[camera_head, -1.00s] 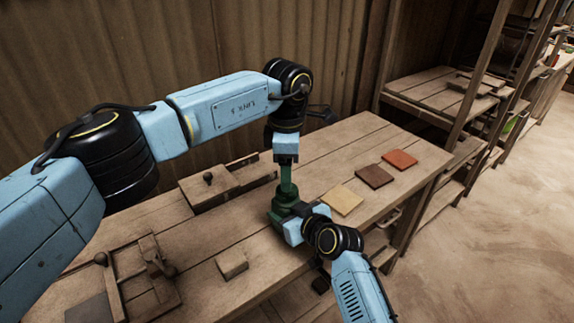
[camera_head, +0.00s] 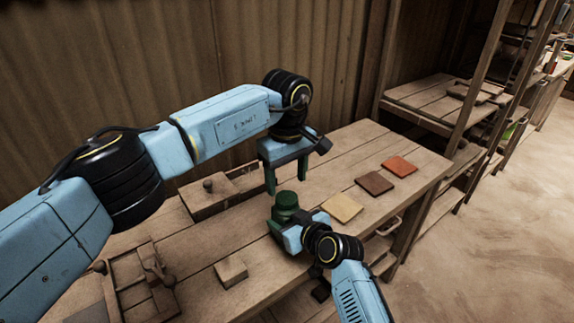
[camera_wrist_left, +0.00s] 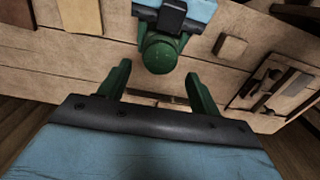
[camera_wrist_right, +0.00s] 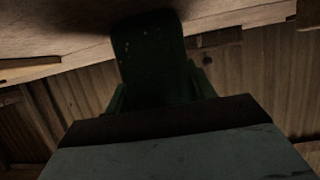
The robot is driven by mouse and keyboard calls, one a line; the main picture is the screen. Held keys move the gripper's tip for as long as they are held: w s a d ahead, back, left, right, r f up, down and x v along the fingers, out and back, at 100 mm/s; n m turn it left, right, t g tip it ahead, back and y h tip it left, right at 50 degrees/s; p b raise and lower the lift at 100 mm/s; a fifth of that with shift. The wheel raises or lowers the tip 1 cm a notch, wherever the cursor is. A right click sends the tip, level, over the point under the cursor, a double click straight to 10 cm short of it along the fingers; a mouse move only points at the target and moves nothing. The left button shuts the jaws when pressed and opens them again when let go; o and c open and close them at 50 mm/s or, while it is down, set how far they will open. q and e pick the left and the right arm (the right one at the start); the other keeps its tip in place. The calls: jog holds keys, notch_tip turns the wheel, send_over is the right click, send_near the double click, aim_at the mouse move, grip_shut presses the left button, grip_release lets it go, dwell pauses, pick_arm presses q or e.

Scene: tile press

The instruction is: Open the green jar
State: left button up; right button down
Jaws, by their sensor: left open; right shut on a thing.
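The green jar (camera_head: 286,205) stands upright on the wooden workbench, with its round lid on top. My right gripper (camera_head: 280,228) is shut on the jar's body from the front right; the jar also fills the middle of the right wrist view (camera_wrist_right: 155,60). My left gripper (camera_head: 287,175) is open and empty, with its green fingers pointing down above and just behind the jar. In the left wrist view the jar's lid (camera_wrist_left: 160,54) shows beyond and between the two spread fingers (camera_wrist_left: 160,85), apart from them.
Yellow (camera_head: 341,208), brown (camera_head: 374,182) and orange (camera_head: 400,166) tiles lie right of the jar. A small wooden block (camera_head: 231,271) lies in front left. A wooden box with a knob (camera_head: 208,197) stands behind left, and a wooden press frame (camera_head: 150,275) stands at the left.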

aim_at(287, 197)
pick_arm(q)
jog(key=shift+f, duration=2.3)
